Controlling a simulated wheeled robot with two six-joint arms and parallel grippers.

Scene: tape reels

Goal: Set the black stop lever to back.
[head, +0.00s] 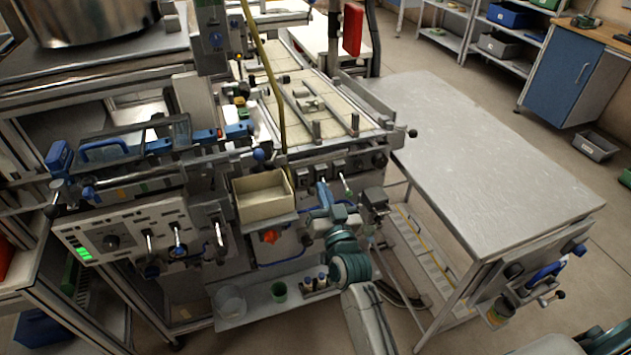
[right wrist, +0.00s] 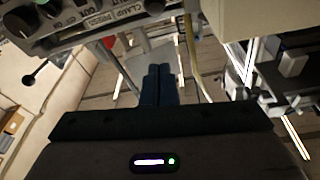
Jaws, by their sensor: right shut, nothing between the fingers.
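A black ball-ended lever (right wrist: 32,78) shows at the left of the right wrist view, below a panel with knobs. In the head view, a lever with a black knob (head: 412,132) sticks out at the right end of the machine; I cannot tell whether both are the same lever. My right gripper (head: 323,190) is in front of the machine, just right of the cream box. In the right wrist view its two dark fingers (right wrist: 158,72) are together and empty, apart from the black lever. My left gripper does not show.
The cream open box (head: 262,195) is left of the gripper. A dark block (head: 373,198) and a pale-handled lever (head: 347,184) are close on its right. A yellow cable (head: 270,85) hangs above. A large grey table (head: 490,155) stands at right with a clear top.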

